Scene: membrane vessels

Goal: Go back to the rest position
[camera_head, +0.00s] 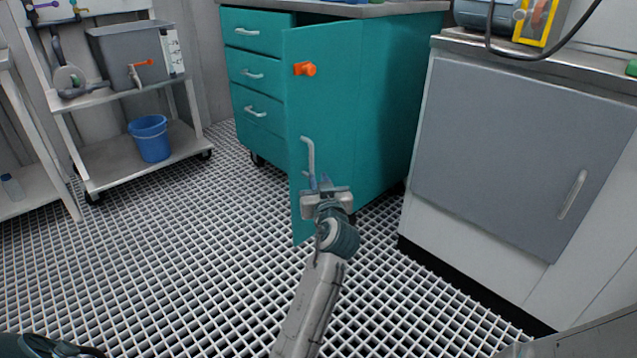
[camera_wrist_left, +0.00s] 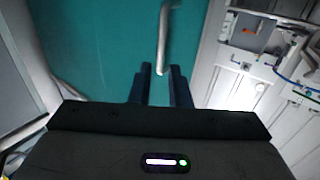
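My left gripper (camera_head: 318,184) is by the lower end of the vertical metal handle (camera_head: 308,158) on the teal cabinet door (camera_head: 335,95). In the left wrist view, the two dark fingers (camera_wrist_left: 161,72) are parted with a narrow gap. The handle's lower end (camera_wrist_left: 163,45) shows at the fingertips, with teal visible on both sides of it; contact cannot be told. The door stands swung out from the teal cabinet (camera_head: 400,90) and carries an orange knob (camera_head: 305,69). My right gripper is not in view.
A grey-fronted cabinet (camera_head: 515,150) stands close on the right. Teal drawers (camera_head: 255,75) are left of the door. A wheeled shelf (camera_head: 110,165) with a blue bucket (camera_head: 151,138) and grey tub (camera_head: 130,55) stands at left. The grid floor (camera_head: 190,260) between is clear.

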